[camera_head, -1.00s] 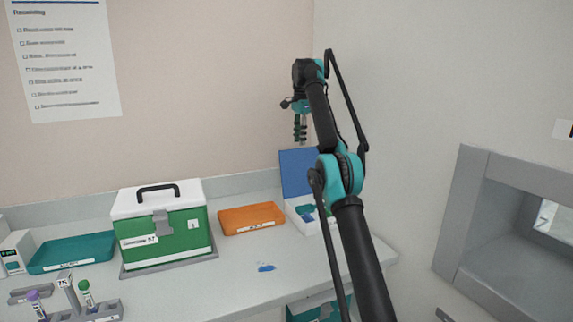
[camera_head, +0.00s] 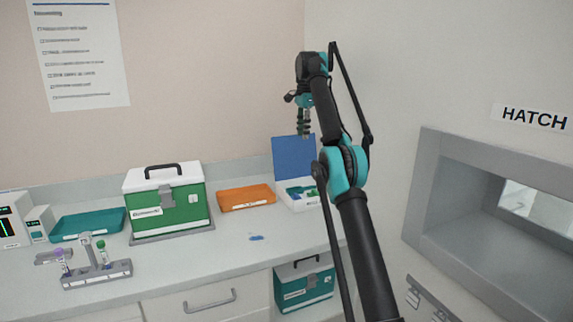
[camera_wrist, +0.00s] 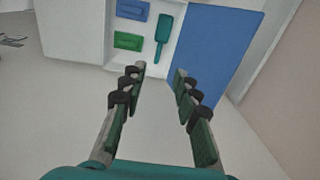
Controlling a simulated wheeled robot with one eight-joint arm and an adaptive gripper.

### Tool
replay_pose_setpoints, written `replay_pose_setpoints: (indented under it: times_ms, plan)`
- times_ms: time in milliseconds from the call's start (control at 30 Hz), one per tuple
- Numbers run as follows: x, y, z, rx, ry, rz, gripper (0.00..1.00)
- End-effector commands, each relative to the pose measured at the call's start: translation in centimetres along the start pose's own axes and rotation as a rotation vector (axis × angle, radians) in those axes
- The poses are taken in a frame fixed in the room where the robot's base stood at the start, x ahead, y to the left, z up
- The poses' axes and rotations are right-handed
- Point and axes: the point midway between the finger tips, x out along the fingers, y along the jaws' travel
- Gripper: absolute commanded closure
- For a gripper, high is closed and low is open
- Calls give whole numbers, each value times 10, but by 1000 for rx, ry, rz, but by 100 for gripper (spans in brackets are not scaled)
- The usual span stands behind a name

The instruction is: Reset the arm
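My gripper (camera_head: 304,122) hangs in the air above the right part of the counter, in front of the back wall. Its fingers point down. In the wrist view my gripper (camera_wrist: 160,88) shows its two dark green padded fingers spread apart, with nothing between them. My arm reaches up from the lower right of the head view. Below my gripper is a white box with a raised blue lid (camera_head: 293,160). The wrist view shows the blue lid (camera_wrist: 212,58) and green and blue pieces in the box (camera_wrist: 105,45), beyond the fingertips.
A green cooler box (camera_head: 170,210) with a white top, an orange tray (camera_head: 246,198) and a teal tray (camera_head: 88,224) stand on the counter. A tube rack (camera_head: 97,274) is at the front left. A small blue item (camera_head: 256,237) lies in open counter space. A grey hatch (camera_head: 430,190) is at right.

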Motion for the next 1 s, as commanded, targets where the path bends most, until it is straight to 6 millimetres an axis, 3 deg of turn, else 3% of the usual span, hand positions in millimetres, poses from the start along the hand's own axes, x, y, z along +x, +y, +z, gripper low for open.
replay_pose_setpoints:
  times_ms: [367,633,767,1000]
  plan:
    - [0,0,-9,-75,7,-19,69]
    - [6,12,-18,-181,21,-43,69]
    - [16,29,-23,-265,34,-62,69]
    - [52,90,-25,-449,69,-98,69]
